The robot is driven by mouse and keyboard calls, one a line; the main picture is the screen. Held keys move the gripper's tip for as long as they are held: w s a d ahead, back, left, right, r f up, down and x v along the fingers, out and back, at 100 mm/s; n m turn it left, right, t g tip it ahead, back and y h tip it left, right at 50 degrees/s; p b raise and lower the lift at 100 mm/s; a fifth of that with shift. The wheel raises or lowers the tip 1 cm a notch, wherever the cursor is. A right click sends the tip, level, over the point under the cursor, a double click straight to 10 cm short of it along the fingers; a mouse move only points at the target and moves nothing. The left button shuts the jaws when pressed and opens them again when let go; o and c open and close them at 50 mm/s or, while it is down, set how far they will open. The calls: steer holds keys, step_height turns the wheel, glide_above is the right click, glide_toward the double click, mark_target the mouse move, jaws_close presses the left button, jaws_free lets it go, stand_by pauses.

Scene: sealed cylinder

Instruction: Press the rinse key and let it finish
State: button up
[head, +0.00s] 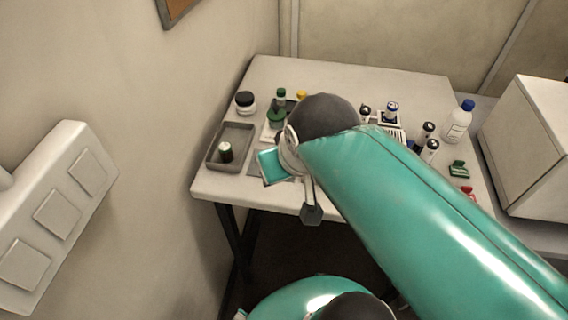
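No key marked as a rinse key can be made out in the head view. A white slotted device (397,135) stands on the table, partly hidden by my arm; any key on it is too small or covered. A pale panel with 3 square pads (57,214) is at the left wall, with no readable label. My teal arm reaches across the table from the lower right. My gripper (312,213) shows as a dark tip hanging at the table's front edge, apart from the objects; its finger opening cannot be made out.
A large white box (530,150) stands at right. The table's back is clear.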

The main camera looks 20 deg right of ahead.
jaws_close()
stand_by(1.5)
